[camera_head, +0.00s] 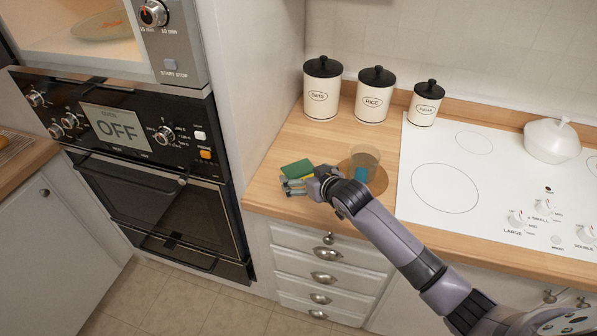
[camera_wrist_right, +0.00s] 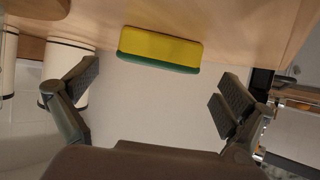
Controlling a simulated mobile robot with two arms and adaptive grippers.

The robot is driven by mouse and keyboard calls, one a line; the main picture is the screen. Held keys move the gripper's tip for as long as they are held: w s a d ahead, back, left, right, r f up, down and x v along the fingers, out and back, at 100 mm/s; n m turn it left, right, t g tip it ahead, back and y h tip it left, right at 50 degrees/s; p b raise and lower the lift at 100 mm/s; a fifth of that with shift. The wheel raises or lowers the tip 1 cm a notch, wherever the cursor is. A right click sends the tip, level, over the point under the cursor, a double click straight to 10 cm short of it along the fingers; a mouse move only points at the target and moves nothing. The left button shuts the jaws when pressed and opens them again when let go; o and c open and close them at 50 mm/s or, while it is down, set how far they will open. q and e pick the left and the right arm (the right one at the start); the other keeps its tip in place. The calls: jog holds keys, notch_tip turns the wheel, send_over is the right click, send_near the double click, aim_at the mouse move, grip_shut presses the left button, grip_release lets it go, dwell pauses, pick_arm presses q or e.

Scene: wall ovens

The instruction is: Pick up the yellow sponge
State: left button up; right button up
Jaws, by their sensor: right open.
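The sponge (camera_head: 297,168) lies on the wooden counter near the tall oven cabinet, its green side up in the head view. Its yellow part (camera_wrist_right: 160,44) with a green edge shows at the top middle of the right wrist view. My right gripper (camera_head: 296,186) is just in front of the sponge, low over the counter, and partly overlaps its near side in the head view. In the right wrist view the two fingers of my right gripper (camera_wrist_right: 160,85) are wide apart with nothing between them, and the sponge is beyond the tips. My left gripper does not show.
A clear glass (camera_head: 365,157) with something blue in it stands on a round wooden board (camera_head: 379,181) close beside my right wrist. Oats (camera_head: 322,97), rice (camera_head: 373,103) and sugar canisters (camera_head: 424,111) line the wall. The oven (camera_head: 150,205) is left, the white hob (camera_head: 440,185) right.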

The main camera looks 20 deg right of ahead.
aim_at(299, 169)
jog(key=shift+w, duration=0.4)
jog(key=p+x, duration=0.1)
jog(key=x, duration=0.2)
jog(key=shift+w+r, duration=0.1)
jog(key=shift+r, duration=0.05)
jog(key=shift+w+a+f, duration=0.1)
jog(key=shift+w+f, duration=0.3)
jog(key=shift+w, duration=0.15)
jog(key=shift+c, duration=0.4)
jog(key=c, duration=1)
jog(key=shift+c, duration=0.2)
notch_tip(299, 169, up, 20)
jog(key=b, duration=0.2)
jog(key=shift+b, duration=0.3)
